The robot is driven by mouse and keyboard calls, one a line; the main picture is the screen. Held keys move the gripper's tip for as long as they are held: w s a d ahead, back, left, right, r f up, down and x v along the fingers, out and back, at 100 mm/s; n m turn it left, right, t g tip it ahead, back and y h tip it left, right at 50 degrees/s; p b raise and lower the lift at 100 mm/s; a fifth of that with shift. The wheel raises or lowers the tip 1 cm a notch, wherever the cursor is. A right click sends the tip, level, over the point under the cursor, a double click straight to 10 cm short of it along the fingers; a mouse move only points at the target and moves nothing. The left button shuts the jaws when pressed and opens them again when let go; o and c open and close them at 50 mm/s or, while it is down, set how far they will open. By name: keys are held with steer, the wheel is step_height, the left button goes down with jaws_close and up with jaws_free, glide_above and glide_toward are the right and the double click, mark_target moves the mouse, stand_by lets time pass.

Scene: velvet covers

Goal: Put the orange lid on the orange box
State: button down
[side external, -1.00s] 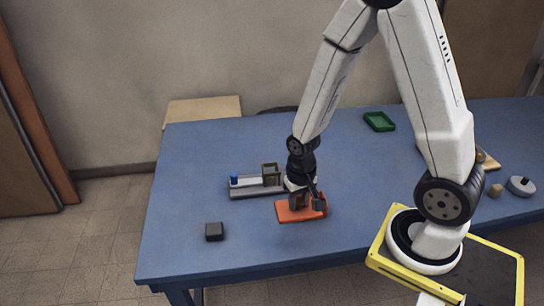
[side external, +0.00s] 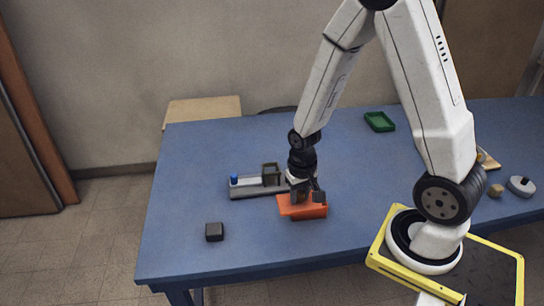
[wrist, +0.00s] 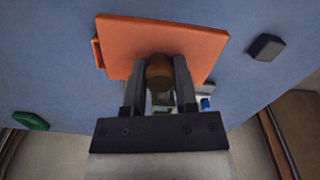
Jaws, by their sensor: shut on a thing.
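My gripper (side external: 309,197) is shut on the brown knob (wrist: 159,72) of the orange lid (side external: 287,207). The lid is a flat orange plate and fills the upper middle of the wrist view (wrist: 125,45). The orange box (side external: 311,214) shows as a darker orange side below the lid's right part in the side view. A sliver of the box (wrist: 97,52) sticks out past the lid's left edge in the wrist view. The lid is over the box but offset from it; most of the box is hidden, and I cannot tell whether they touch.
A grey tray with a blue piece (side external: 234,180) and a dark open frame (side external: 270,174) stands just behind the lid. A dark block (side external: 214,231) lies front left. A green tray (side external: 379,121) is at the back. A grey disc (side external: 521,186) lies at the right.

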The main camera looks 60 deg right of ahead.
steer(key=w+d+f, duration=0.1)
steer(key=w+d, duration=0.1)
steer(key=d, duration=0.8)
steer(key=shift+m, duration=0.3)
steer(key=shift+a+f, duration=0.1)
steer(key=shift+f, duration=0.05)
steer(key=shift+f, duration=2.7)
steer(key=shift+f, duration=0.5)
jaws_free()
stand_by(0.4)
steer(key=shift+r, duration=0.1)
